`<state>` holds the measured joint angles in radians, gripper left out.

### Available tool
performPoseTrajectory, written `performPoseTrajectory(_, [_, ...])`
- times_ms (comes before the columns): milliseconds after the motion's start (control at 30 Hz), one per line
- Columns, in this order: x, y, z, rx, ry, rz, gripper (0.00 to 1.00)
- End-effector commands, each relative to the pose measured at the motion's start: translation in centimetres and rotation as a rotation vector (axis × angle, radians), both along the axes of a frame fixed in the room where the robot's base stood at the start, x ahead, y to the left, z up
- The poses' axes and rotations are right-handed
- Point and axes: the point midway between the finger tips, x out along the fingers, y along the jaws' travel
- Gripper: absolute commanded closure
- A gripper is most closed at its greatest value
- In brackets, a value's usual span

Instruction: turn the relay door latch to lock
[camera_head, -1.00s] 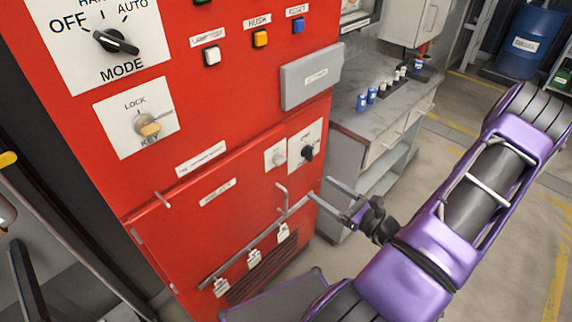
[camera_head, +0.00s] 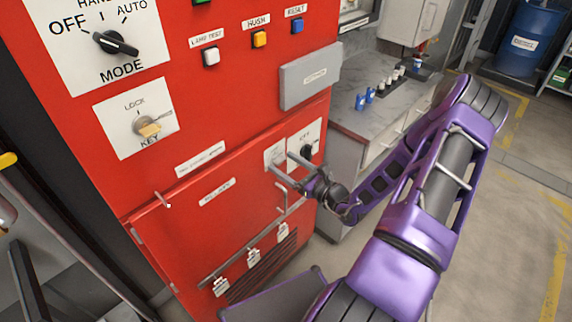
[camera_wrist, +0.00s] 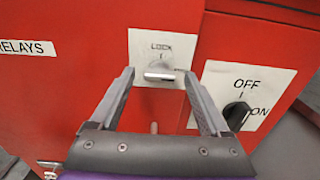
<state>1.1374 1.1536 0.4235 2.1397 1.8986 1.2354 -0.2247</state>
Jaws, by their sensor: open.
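The relay door latch (camera_wrist: 160,72) is a small silver knob on a white plate marked LOCK. Its flat grip looks roughly crosswise, below the LOCK mark. In the head view its plate (camera_head: 271,154) is at the right of the red cabinet, and the knob is mostly hidden by my fingers. My gripper (camera_wrist: 159,77) is open, with one finger on each side of the knob in the wrist view. I cannot tell whether the fingers touch it. In the head view my gripper (camera_head: 282,162) reaches the plate from the lower right.
An OFF/ON switch (camera_wrist: 238,112) with a black knob is close to the right finger. A bent metal handle (camera_head: 282,196) stands out below the gripper. The red cabinet (camera_head: 235,140) carries a key switch (camera_head: 147,127) and mode switch (camera_head: 115,42). A grey workbench (camera_head: 372,125) is behind.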

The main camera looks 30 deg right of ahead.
Motion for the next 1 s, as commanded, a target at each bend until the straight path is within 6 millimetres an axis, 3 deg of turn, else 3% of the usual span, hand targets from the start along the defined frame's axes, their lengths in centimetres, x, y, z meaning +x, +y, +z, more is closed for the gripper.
performPoseTrajectory(100, [-0.01, 0.01, -0.01, 0.0, 0.0, 0.0, 0.22])
performPoseTrajectory(533, [-0.04, 0.01, 0.0, 0.0, 0.0, 0.001, 0.99])
performPoseTrajectory(1000, [-0.03, 0.08, -0.1, -0.095, -0.033, 0.003, 1.0])
